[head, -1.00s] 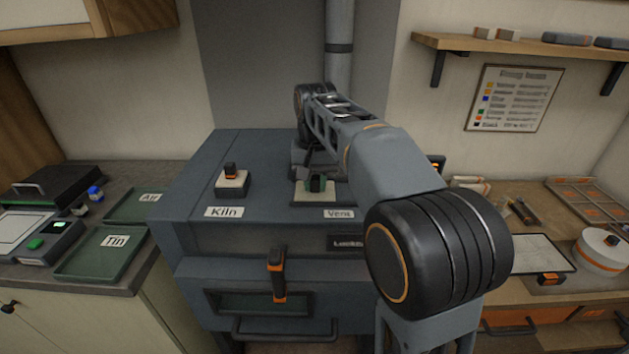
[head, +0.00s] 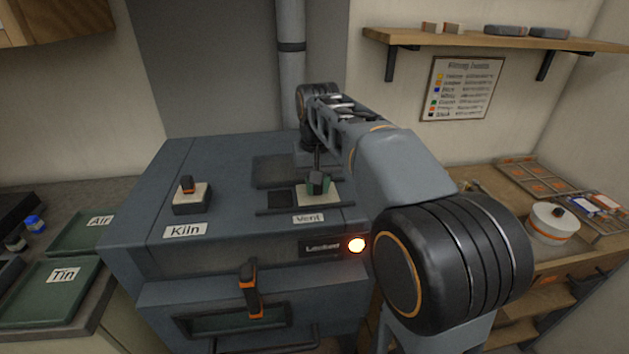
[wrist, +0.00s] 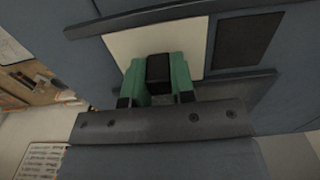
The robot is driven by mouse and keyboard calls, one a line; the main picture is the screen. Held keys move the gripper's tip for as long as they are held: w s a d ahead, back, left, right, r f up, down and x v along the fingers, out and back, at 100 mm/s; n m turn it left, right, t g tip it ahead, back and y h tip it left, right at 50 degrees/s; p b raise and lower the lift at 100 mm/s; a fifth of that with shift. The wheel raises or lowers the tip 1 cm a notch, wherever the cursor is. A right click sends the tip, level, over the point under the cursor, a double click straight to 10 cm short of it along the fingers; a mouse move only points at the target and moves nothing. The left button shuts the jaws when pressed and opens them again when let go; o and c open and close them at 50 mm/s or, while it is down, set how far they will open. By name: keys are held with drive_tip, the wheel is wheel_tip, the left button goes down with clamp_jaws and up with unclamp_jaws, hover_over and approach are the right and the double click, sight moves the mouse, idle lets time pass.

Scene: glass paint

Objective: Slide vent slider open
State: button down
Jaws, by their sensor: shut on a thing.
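The vent slider is a cream plate (head: 329,197) with a black knob, set on top of the grey kiln (head: 140,210) behind the "Vent" label (head: 308,218). It sits to the right of a dark opening (head: 278,199). In the wrist view the cream plate (wrist: 120,47) lies between two dark rails, with the dark opening (wrist: 247,38) beside it. My gripper (head: 318,183) is shut on the black knob (wrist: 158,72), its green fingers on either side. My arm hides the kiln top's right part.
A second knob (head: 188,190) stands by the "Kiln" label (head: 185,231). The door handle (head: 250,288) is below. Green trays (head: 45,305) lie left; a white pot (head: 553,224) stands right.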

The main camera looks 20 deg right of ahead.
drive_tip(key=shift+d, duration=0.1)
drive_tip(key=c, duration=1.1)
unclamp_jaws()
drive_tip(key=shift+d, duration=0.2)
drive_tip(key=shift+o, duration=0.7)
drive_tip(key=shift+a, duration=0.1)
wheel_tip(320, 180, up, 14)
drive_tip(key=p, duration=0.2)
drive_tip(key=shift+f, duration=0.1)
